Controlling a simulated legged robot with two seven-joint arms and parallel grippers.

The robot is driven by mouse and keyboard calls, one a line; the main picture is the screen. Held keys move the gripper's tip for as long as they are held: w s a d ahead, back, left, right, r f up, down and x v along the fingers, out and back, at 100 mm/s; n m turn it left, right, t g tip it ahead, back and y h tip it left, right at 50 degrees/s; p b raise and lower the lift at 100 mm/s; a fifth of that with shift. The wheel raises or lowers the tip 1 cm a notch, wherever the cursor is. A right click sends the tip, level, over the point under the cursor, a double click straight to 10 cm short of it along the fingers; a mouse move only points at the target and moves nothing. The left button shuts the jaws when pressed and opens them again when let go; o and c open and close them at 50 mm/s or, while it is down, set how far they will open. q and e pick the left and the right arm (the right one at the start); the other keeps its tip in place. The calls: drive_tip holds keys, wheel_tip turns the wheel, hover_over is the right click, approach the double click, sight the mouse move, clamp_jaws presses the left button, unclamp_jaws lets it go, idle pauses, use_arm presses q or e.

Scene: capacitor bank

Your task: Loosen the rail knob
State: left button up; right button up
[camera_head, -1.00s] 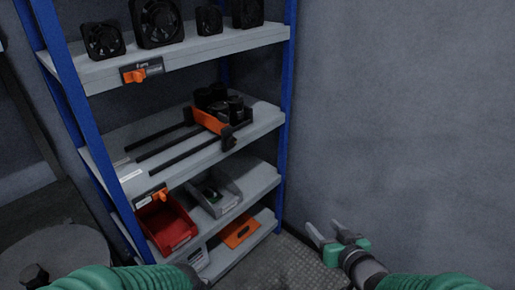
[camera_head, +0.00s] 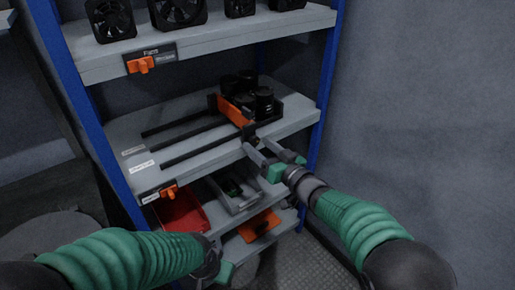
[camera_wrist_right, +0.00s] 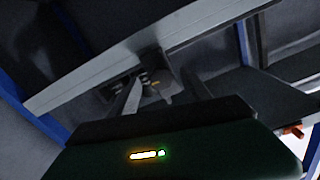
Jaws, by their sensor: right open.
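The capacitor bank's orange bracket (camera_head: 236,112) stands on the middle shelf beside black capacitors (camera_head: 256,97), above dark rails (camera_head: 195,145). A small dark knob-like part at the rail's front end (camera_head: 252,138) is partly hidden by my right gripper. My right gripper (camera_head: 259,146) is open at the shelf's front edge, its fingertips close to that part. In the right wrist view, a dark block-like part (camera_wrist_right: 162,78) shows between the fingers; contact cannot be told. My left gripper (camera_head: 218,272) is low at the bottom, its fingers not clearly visible.
Fans (camera_head: 178,10) stand on the upper shelf. Below are a red bin (camera_head: 182,212), a grey bin (camera_head: 236,194) and an orange plate (camera_head: 259,225). A blue post (camera_head: 327,85) rises right of the shelves. Free room lies before the grey wall (camera_head: 430,100).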

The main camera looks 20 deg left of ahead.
drive_tip(key=shift+w+a, duration=0.35)
drive_tip(key=shift+a, duration=0.2)
drive_tip(key=shift+c, duration=0.5)
clamp_jaws()
